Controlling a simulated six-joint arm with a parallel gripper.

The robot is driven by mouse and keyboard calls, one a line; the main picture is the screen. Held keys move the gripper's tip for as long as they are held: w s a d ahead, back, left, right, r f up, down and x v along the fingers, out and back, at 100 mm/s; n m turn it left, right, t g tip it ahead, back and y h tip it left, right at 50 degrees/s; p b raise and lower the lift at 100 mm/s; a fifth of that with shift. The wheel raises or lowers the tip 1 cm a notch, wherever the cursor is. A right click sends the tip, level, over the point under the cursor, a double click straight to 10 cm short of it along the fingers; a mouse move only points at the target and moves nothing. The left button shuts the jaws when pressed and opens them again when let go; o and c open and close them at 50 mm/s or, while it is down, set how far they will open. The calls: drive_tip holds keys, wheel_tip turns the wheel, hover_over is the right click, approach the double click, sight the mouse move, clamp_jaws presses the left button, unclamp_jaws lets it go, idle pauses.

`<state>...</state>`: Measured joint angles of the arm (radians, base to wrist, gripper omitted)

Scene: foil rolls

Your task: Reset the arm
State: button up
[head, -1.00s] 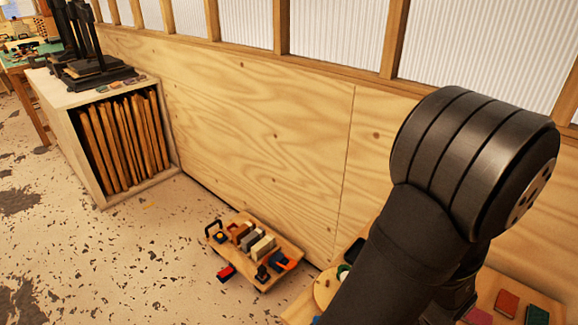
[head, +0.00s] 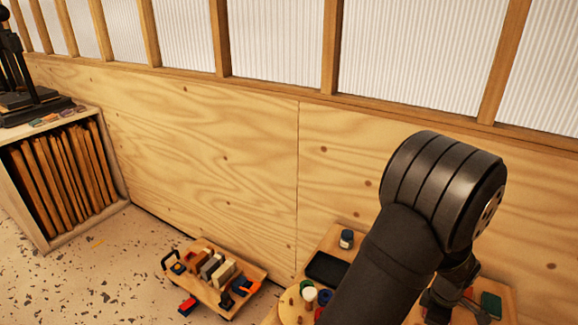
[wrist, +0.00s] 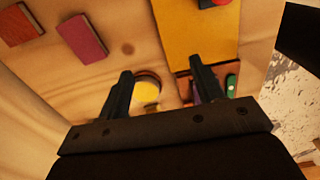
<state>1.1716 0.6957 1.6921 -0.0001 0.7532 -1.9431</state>
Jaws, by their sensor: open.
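My gripper (wrist: 165,90) shows in the wrist view with its two dark fingers apart and nothing between them that I can see held. It is over a wooden table top (wrist: 120,45). A round yellow item (wrist: 147,88) shows between the fingers, beyond them. In the head view my black arm (head: 440,190) rises at the right, bent at a large rounded joint. The gripper's end is low behind the arm there, and its fingers are hard to make out.
The table (head: 340,238) holds a small jar (head: 346,239), a dark tray (head: 326,269) and colored blocks. Left of it, a low wooden cart (head: 255,272) carries several blocks. A shelf of boards (head: 60,180) stands at far left. A plywood wall (head: 220,150) runs behind.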

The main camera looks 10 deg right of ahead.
drive_tip(key=w+d+f, duration=0.1)
drive_tip(key=w+d, duration=0.1)
drive_tip(key=d, duration=0.3)
drive_tip(key=shift+w+d, duration=0.2)
drive_tip(key=shift+w, duration=0.05)
drive_tip(key=o, duration=0.9)
drive_tip(key=shift+c, duration=0.2)
drive_tip(key=a+r+m, duration=0.8)
drive_tip(key=a+m, duration=0.1)
drive_tip(key=a, duration=0.5)
drive_tip(key=a+r+m, duration=0.7)
drive_tip(key=a+m, duration=0.2)
drive_tip(key=a, duration=0.4)
wheel_tip(320, 180, down, 10)
drive_tip(key=shift+w+r, duration=0.25)
drive_tip(key=shift+w, duration=0.05)
drive_tip(key=shift+r, duration=0.15)
wheel_tip(320, 180, up, 10)
